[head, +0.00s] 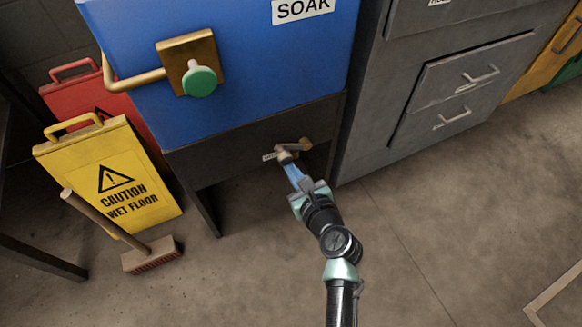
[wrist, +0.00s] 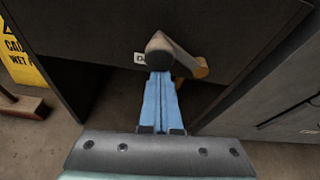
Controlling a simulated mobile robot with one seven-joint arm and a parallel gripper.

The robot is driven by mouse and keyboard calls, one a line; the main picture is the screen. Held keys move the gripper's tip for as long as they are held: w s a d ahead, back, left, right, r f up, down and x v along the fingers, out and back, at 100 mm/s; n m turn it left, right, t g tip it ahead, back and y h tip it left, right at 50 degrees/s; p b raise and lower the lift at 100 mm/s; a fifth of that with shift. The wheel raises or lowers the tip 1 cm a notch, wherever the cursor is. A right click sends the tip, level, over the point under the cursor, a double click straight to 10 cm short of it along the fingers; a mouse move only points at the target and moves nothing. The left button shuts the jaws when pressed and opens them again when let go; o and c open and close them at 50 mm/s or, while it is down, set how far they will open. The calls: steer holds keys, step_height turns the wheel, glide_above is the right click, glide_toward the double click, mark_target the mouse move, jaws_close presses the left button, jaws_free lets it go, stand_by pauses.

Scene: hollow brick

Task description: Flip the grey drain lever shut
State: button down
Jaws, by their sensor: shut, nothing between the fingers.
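The grey drain lever (head: 285,152) is on the dark panel under the blue soak tank (head: 245,80). It has a rounded grey end and an arm reaching right to a brass-coloured fitting (head: 304,144). In the wrist view the lever's round end (wrist: 159,44) lies straight beyond my fingertips, its arm slanting down to the right to the brass part (wrist: 200,70). My gripper (head: 289,164) has its blue fingers together and empty, the tips (wrist: 160,72) at or just below the lever's round end. I cannot tell whether they touch. The fingers hide part of the fitting.
A small white label (head: 268,156) is left of the lever. Grey drawers (head: 450,90) stand close on the right. A yellow wet-floor sign (head: 110,180) and a brush (head: 150,255) are at left. The floor in front is clear.

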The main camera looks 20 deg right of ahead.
steer(key=r+m+p, duration=0.1)
steer(key=p, duration=0.1)
steer(key=d+r+m+y+p, duration=0.1)
steer(key=p, duration=0.1)
steer(key=shift+w+r, duration=0.1)
steer(key=shift+r, duration=0.3)
steer(key=shift+d+r+m+t+y+p, duration=0.15)
steer(key=shift+d+r+m+y+p, duration=0.25)
steer(key=shift+d+m+y+p, duration=0.55)
steer(key=shift+d+r+m+t+y+p, duration=0.1)
steer(key=shift+d+r+m+y+p, duration=0.4)
steer(key=shift+m, duration=0.9)
steer(key=shift+d+r+m+t+y+p, duration=0.2)
steer(key=shift+d+m+y+p, duration=0.25)
steer(key=shift+d+m+p, duration=0.55)
steer(key=shift+a, duration=0.2)
